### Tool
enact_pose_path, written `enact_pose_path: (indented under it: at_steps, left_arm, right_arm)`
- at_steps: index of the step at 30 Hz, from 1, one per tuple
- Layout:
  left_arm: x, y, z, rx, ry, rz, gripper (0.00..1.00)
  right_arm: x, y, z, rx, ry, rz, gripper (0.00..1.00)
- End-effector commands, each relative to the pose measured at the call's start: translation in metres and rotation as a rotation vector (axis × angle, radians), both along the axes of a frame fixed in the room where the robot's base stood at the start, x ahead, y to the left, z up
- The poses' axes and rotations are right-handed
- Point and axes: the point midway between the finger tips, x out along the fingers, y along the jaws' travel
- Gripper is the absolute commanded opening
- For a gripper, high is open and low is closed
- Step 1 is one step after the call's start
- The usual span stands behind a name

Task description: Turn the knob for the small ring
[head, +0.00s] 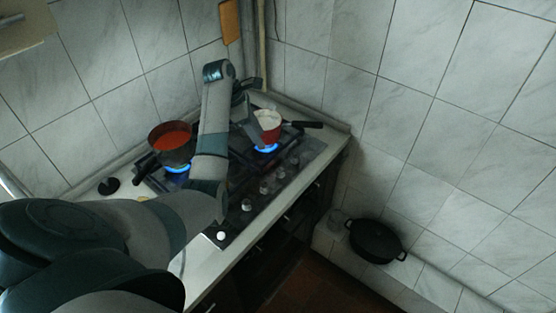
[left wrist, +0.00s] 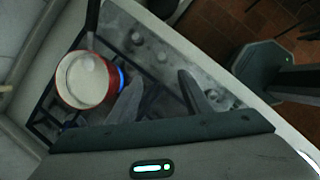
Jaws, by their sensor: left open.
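The stove (head: 232,213) has a row of several knobs along its front edge, among them one nearest the middle (head: 264,188). Knobs also show in the left wrist view (left wrist: 162,57). Which knob belongs to the small ring cannot be told. My left gripper (left wrist: 160,76) is open and empty, with its fingers over the stove top. In the head view it is partly hidden behind my arm, left of the red pot. The red pot (head: 267,119) with pale contents stands over a blue flame (head: 265,149); it also shows in the left wrist view (left wrist: 82,97). My right gripper is not in view.
A dark pot with red contents (head: 172,140) stands over another flame (head: 177,169) at left. The red pot's dark handle (head: 307,125) points right. Tiled walls close the back.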

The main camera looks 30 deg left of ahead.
Motion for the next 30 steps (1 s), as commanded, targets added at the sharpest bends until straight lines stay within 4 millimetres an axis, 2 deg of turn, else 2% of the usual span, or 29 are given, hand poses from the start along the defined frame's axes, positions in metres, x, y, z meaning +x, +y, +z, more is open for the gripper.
enact_pose_path:
  at_steps: [19,28,30]
  left_arm:
    - [0.004,-0.002,-0.007,0.001,-0.010,0.001,0.45]
    - [0.008,-0.011,-0.029,-0.004,-0.002,-0.002,0.45]
    - [0.010,-0.012,-0.042,0.000,-0.002,-0.003,0.45]
  right_arm:
    - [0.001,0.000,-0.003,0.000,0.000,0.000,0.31]
    - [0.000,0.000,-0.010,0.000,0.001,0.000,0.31]
    - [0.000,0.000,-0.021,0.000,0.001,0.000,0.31]
